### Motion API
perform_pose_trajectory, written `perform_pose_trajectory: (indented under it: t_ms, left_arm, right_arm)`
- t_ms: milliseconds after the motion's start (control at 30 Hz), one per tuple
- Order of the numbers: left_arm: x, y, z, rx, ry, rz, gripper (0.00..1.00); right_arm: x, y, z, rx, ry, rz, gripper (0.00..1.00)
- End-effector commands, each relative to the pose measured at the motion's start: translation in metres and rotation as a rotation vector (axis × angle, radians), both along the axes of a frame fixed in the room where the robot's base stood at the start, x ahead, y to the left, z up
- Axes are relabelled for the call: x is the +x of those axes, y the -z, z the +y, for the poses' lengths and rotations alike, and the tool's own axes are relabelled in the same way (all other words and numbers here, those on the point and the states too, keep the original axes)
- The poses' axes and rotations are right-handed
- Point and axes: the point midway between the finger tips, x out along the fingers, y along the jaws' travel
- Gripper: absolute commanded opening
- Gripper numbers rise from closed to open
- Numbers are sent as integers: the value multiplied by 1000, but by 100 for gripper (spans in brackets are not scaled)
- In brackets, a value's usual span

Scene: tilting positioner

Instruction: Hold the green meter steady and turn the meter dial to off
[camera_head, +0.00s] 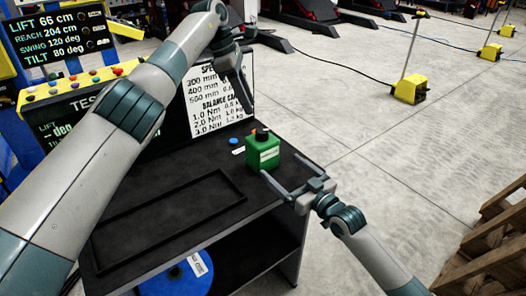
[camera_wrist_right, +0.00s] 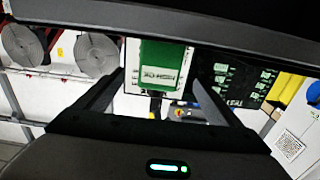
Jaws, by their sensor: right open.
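The green meter (camera_head: 263,153), a small box with a white label, stands on the black bench top (camera_head: 215,180). Its black dial (camera_head: 262,134) is on top; the setting is too small to read. My right gripper (camera_head: 281,165) is open, its fingertips close to the meter's right front side. In the right wrist view the green meter (camera_wrist_right: 163,65) shows upside down between the spread fingers (camera_wrist_right: 153,85), with no contact visible. My left gripper (camera_head: 245,105) hangs above and behind the meter, apart from it; its finger spacing is hard to tell.
A blue button (camera_head: 233,141) and a small white tag lie left of the meter. A black rectangular frame (camera_head: 170,222) lies on the bench. A sign board (camera_head: 220,100) stands behind. A blue disc (camera_head: 180,275) is on the lower shelf.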

Motion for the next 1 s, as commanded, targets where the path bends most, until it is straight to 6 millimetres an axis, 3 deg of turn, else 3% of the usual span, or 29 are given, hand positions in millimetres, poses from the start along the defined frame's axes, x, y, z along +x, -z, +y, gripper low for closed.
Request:
perform_pose_trajectory:
  t_ms: [600, 1000]
  left_arm:
    - [0, 0, 0, 0, 0, 0, 31]
    - [0, 0, 0, 0, 0, 0, 31]
  right_arm:
    - [79, 0, 57, -1, 0, 1, 88]
    - [93, 0, 67, -1, 0, 0, 88]
